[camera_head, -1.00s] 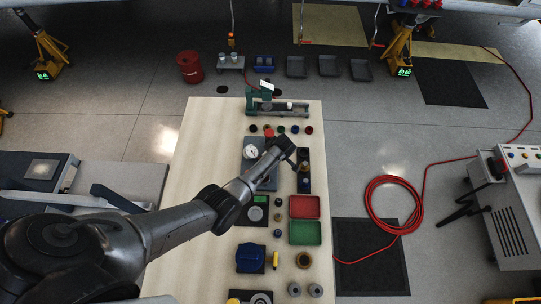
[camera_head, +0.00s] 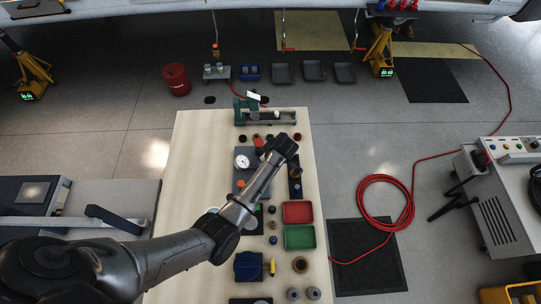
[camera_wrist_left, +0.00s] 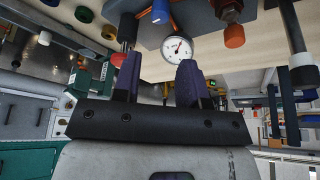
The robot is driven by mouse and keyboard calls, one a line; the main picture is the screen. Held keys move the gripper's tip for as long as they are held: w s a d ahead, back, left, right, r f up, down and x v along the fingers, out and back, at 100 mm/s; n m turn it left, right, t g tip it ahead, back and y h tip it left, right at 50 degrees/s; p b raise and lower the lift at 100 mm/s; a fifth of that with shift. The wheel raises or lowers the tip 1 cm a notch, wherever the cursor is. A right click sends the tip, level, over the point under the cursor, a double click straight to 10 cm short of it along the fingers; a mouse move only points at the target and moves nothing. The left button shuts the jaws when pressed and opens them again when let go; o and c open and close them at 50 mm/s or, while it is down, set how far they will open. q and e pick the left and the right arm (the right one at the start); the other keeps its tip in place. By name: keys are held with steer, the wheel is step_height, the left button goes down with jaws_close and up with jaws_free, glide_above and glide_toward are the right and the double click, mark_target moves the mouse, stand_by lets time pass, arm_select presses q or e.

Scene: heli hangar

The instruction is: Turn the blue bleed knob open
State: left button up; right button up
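The blue knob (camera_wrist_left: 160,12) shows at the top of the left wrist view, partly cut by the frame edge, beside a white-faced gauge (camera_wrist_left: 177,48). My left gripper (camera_wrist_left: 155,75) is open, with its two dark purple fingers apart and nothing between them. The knob lies beyond the fingertips and is not touched. In the head view my left gripper (camera_head: 286,147) hangs over the right part of the bench, right of the gauge (camera_head: 242,162). I cannot make out the blue knob there; my arm covers part of the panel. My right gripper is not in view.
An orange knob (camera_wrist_left: 235,36) is near the gauge. On the bench (camera_head: 195,180) are a red tray (camera_head: 298,212), a green tray (camera_head: 300,237) and a green vise-like fixture (camera_head: 240,112). The bench's left side is bare. A red hose coil (camera_head: 385,205) lies on the floor at right.

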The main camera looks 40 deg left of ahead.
arm_select(q)
steer(key=shift+v, duration=1.2)
